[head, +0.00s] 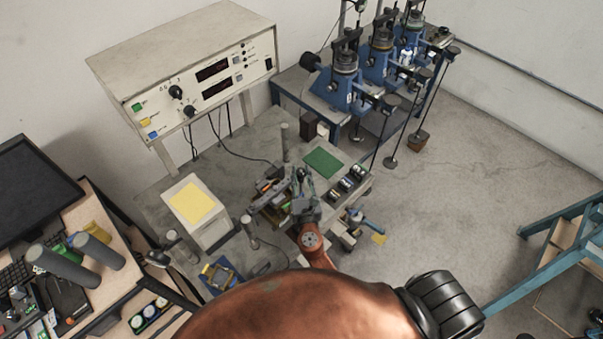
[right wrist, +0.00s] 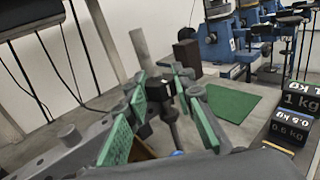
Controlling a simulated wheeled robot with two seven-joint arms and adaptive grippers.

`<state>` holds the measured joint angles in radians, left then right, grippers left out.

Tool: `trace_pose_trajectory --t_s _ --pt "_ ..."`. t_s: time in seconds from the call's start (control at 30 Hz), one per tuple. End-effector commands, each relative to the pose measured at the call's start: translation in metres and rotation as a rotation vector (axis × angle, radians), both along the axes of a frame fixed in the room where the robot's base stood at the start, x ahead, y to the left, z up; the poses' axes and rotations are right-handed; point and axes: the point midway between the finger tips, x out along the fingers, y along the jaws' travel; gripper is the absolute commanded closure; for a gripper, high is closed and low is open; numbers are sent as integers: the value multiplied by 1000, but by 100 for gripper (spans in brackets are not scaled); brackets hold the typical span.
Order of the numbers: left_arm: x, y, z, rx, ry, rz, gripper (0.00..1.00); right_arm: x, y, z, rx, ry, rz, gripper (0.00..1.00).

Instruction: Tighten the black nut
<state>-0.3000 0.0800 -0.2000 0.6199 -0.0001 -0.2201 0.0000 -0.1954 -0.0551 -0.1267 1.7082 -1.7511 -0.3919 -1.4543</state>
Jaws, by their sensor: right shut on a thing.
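My right gripper (head: 302,186) reaches down over the grey workbench in the head view, among small metal parts. In the right wrist view its green-padded fingers (right wrist: 161,88) close from both sides on a small dark block, which looks like the black nut (right wrist: 160,90). A dark stem shows just below the nut. In the head view the gripper and arm hide the nut, and its thread is too small to make out. My left gripper is not in view.
A grey upright post (head: 285,142) and a green mat (head: 323,162) are close behind the gripper. Black weights (head: 352,178) stand to its right. A white box with a yellow top (head: 192,203) stands left. Blue lever frames (head: 345,88) stand at the back.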

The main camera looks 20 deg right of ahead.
Motion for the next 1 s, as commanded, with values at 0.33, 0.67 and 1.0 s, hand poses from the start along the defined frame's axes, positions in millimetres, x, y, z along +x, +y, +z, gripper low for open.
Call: trace_pose_trajectory --t_s 0.33,0.67,1.0 --pt "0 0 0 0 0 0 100 0 0 0 0 -1 1 70" --pt "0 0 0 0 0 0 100 0 0 0 0 0 1 59" --pt "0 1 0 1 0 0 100 -27 8 -1 1 2 0 59"
